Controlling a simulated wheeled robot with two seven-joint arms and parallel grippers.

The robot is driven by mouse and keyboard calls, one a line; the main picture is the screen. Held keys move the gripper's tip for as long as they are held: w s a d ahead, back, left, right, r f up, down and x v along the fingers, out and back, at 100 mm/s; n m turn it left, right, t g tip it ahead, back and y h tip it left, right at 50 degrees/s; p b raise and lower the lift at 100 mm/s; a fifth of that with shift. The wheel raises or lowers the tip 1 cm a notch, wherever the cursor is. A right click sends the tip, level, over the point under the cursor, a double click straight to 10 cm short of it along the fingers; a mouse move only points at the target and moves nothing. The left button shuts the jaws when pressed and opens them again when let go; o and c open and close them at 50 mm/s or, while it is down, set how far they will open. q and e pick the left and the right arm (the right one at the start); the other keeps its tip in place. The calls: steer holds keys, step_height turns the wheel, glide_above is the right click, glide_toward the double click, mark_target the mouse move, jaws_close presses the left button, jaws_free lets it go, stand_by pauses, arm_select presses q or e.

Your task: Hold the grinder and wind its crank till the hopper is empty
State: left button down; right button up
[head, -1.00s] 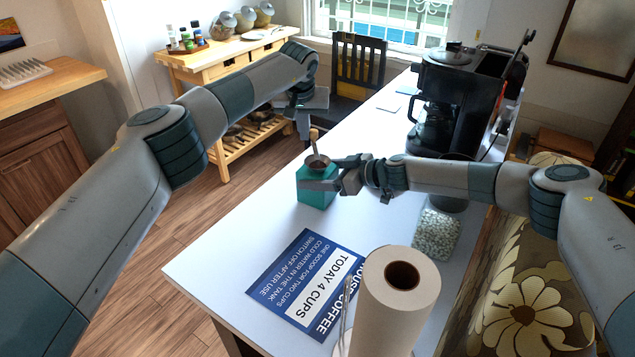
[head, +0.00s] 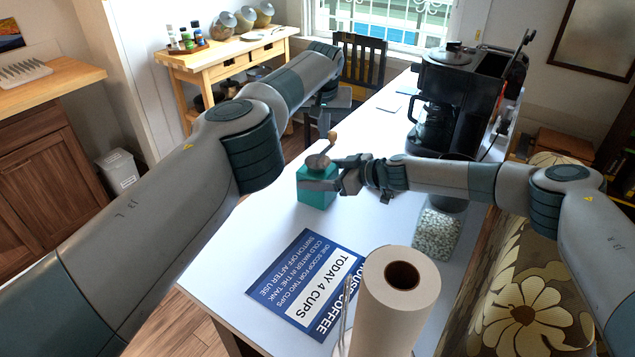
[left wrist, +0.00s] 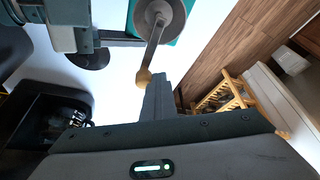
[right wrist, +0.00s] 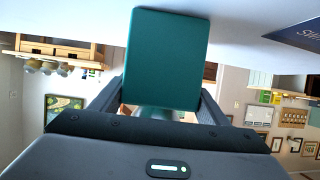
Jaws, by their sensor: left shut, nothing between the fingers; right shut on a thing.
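The grinder has a teal box body (head: 314,194) standing on the white table. Its round grey hopper (head: 318,161) is on top; I cannot make out how much is in it. A crank arm rises from the hopper to a tan wooden knob (head: 333,136). In the left wrist view the crank knob (left wrist: 143,77) is just off the tip of my left gripper (left wrist: 158,88), which is shut and empty. In the head view my left gripper (head: 324,120) is above the grinder, beside the knob. My right gripper (head: 335,178) is shut on the teal body (right wrist: 165,55), its fingers along two sides.
A blue coffee sign (head: 305,285) lies in front of the grinder. A paper towel roll (head: 400,300) stands at the near edge. A clear container of pale beans (head: 437,232) and a black coffee maker (head: 455,105) are to the right.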

mark_target(333, 174)
steer(key=shift+a, duration=0.1)
stand_by(0.3)
steer(key=o, duration=1.5)
steer(key=shift+v, duration=3.75)
